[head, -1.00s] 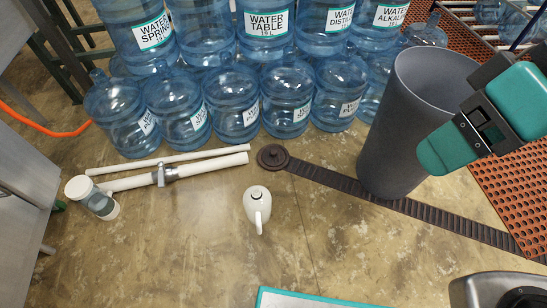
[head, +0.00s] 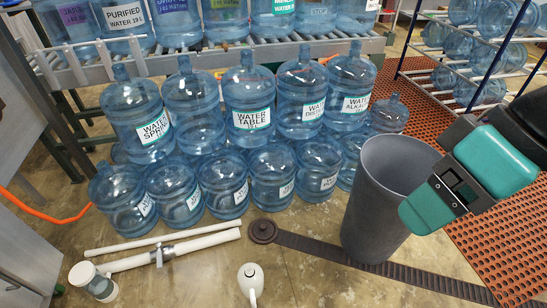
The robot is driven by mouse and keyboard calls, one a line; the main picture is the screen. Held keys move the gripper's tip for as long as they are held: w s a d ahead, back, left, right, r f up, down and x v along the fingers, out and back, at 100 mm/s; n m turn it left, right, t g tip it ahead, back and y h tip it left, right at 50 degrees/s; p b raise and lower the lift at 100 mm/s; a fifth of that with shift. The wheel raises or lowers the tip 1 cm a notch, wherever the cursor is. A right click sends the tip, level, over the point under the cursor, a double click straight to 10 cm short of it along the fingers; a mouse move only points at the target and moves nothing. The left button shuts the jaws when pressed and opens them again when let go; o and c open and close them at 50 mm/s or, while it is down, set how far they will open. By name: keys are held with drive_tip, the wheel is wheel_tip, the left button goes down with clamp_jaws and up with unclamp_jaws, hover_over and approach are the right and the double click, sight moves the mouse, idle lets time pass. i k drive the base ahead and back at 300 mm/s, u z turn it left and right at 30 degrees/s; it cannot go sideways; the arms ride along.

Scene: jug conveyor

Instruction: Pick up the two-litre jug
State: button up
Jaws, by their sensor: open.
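A small white jug (head: 250,281) with a spout and a handle stands on the floor at the bottom centre of the head view, its lower part near the picture's edge. No size label can be read on it. Large blue water bottles stand behind it in rows, such as the one labelled Water Table (head: 248,95). My teal and black arm reaches in from the right, in front of the grey bin.
A tall grey bin (head: 372,215) stands right of the jug. A dark ribbed strip (head: 330,252) runs along the floor to the right. White pipes (head: 165,250) lie at left. A roller conveyor (head: 180,63) with bottles is behind. Bare floor surrounds the jug.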

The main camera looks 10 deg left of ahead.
sight(251, 276)
drive_tip(key=u, duration=0.95)
